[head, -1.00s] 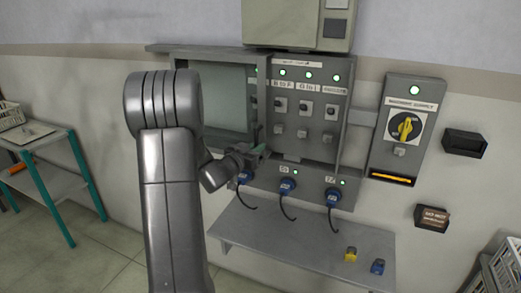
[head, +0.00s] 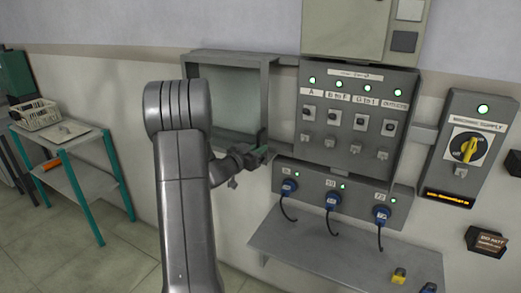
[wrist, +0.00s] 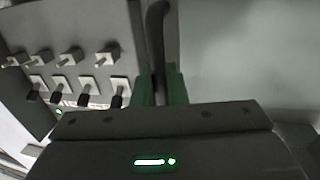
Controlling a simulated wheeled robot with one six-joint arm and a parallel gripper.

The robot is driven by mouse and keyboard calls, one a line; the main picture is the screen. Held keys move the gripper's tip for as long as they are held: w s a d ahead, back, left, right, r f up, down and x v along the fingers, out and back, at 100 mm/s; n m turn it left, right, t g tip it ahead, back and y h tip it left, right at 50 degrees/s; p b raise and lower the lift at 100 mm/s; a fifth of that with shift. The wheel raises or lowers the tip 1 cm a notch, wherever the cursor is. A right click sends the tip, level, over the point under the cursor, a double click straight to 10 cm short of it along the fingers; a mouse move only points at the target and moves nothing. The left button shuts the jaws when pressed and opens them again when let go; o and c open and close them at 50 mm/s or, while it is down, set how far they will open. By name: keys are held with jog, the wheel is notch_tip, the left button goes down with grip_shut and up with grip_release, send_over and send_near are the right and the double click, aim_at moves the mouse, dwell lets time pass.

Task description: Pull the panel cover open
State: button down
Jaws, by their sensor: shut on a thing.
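The panel cover (head: 228,57) is a grey frame with a pale see-through pane, at the left of the switch panel (head: 345,160). Its right edge stands just left of the panel, whose switches show uncovered. My gripper (head: 262,156) is at the cover's right edge, low down. In the wrist view my gripper (wrist: 161,88) has its green fingers closed on a dark upright handle bar (wrist: 155,40). The pale cover pane (wrist: 250,60) fills the right of that view and the switches show at left. My arm hides part of the cover's left side.
Below the panel, blue plugs (head: 332,200) with hanging cables sit over a grey shelf (head: 310,250). A yellow padlock (head: 398,276) lies there. The machine supply box (head: 470,150) is at right. A teal-legged trolley (head: 75,165) stands at left with open floor before it.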

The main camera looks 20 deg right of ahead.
jog(key=c, duration=1.6)
grip_release()
jog(key=shift+o, duration=0.2)
jog(key=b+v, duration=0.3)
jog(key=v, duration=1)
jog(key=shift+s+a, duration=0.25)
jog(key=shift+a, duration=0.05)
